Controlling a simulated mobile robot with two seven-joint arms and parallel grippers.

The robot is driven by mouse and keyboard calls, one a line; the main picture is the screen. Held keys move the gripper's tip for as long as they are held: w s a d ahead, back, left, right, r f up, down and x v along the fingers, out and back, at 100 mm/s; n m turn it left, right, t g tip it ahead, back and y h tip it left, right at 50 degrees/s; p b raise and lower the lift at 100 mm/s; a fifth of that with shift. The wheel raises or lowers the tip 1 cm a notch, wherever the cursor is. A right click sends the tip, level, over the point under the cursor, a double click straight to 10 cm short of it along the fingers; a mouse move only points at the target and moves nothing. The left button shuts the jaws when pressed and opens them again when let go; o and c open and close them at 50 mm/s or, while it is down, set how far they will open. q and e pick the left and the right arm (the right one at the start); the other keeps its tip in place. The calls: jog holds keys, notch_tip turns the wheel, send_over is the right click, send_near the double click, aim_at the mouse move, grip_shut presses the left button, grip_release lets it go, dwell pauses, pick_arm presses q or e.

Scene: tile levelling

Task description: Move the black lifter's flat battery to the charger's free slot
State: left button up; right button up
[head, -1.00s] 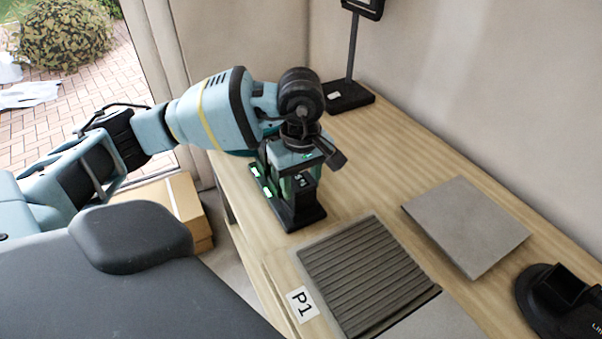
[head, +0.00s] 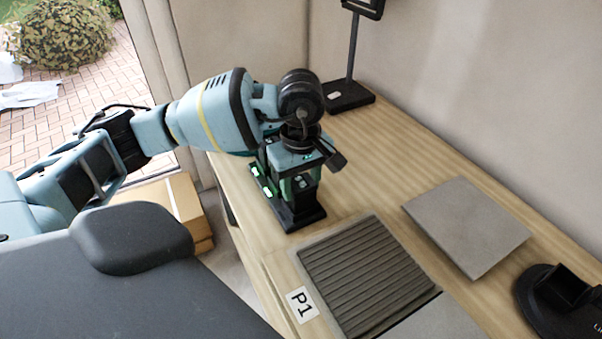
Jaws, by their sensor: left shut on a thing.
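The black charger (head: 303,219) stands on the wooden bench, with green-white lights along its left side. My left gripper (head: 299,187) points down right over the charger. It is shut on a battery, which is mostly hidden by the fingers and the charger. I cannot tell how deep the battery sits in a slot. The black lifter (head: 556,306) is at the lower right, partly cut off by the picture edge. My right gripper is not in view.
A ribbed grey tile area (head: 368,270) with a P1 label (head: 302,304) lies in front of the charger. A plain grey tile (head: 467,226) lies to its right. A black stand (head: 349,94) is behind. A cardboard box (head: 189,207) is at the left below the bench.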

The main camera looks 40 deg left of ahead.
pick_arm(q)
jog(key=shift+f+b, duration=0.3)
jog(key=shift+f, duration=0.15)
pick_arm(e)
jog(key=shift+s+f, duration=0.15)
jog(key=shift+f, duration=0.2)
pick_arm(q)
jog(key=o, duration=1.2)
jog(key=shift+c, duration=0.2)
jog(key=shift+r, duration=0.3)
notch_tip(320, 180, up, 6)
jog(key=shift+r, duration=0.65)
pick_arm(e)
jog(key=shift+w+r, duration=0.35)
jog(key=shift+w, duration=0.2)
